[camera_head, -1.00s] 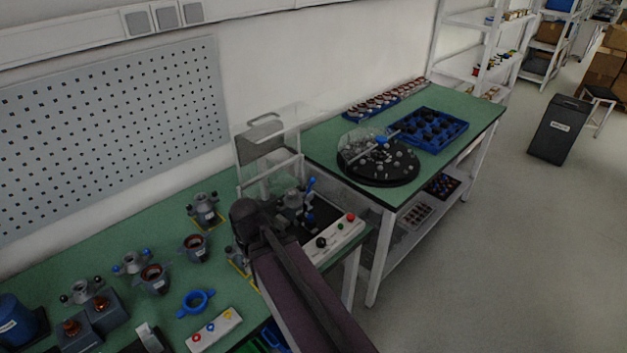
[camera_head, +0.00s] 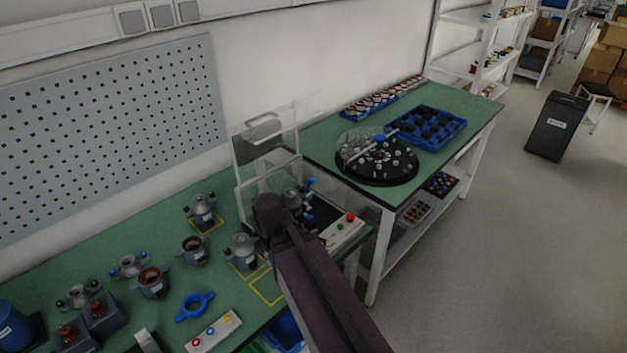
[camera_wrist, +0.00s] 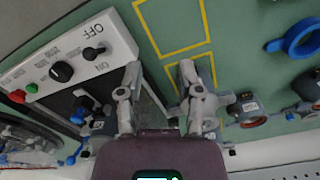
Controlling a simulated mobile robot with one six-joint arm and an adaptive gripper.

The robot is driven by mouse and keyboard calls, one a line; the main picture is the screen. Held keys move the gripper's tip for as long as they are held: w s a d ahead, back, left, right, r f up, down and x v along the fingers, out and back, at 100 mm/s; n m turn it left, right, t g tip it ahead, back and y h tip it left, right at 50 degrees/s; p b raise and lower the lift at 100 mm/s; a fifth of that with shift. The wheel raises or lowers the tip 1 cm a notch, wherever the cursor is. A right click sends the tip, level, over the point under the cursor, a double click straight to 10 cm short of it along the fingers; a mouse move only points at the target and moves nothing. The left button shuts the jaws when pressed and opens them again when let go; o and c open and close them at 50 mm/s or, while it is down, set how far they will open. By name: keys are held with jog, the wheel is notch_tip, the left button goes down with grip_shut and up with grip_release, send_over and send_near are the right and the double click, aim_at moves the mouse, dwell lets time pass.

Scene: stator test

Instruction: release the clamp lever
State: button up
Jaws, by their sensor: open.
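The test fixture with a clear guard (camera_head: 262,160) stands at the right end of the near bench. A blue-tipped lever (camera_head: 309,184) shows in it, beside a grey housing (camera_head: 293,199); my arm covers part of the fixture. In the wrist view, blue-tipped parts show at the left: one beside the switch box (camera_wrist: 78,114) and one lower down (camera_wrist: 72,158). I cannot tell which is the clamp lever. My gripper (camera_wrist: 160,70) is open and empty, to the right of these parts, with bench and a dark plate edge behind it. The head view hides its fingers behind my arm.
Grey housings (camera_head: 242,252) and a blue ring (camera_head: 195,306) lie left.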

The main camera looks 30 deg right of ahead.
notch_tip(320, 180, up, 13)
jog(key=n+t+y+p, duration=0.2)
jog(key=n+t+p, duration=0.2)
jog(key=n+p, duration=0.55)
send_over(312, 178)
jog(key=s+d+p, duration=0.2)
jog(key=s+d, duration=0.1)
jog(key=s, duration=0.1)
jog(key=m, duration=0.2)
jog(key=shift+a+r, duration=0.15)
jog(key=b+x, duration=0.6)
jog(key=x, duration=0.1)
jog(key=b+x, duration=0.6)
jog(key=shift+a+f, duration=0.3)
jog(key=shift+f, duration=0.1)
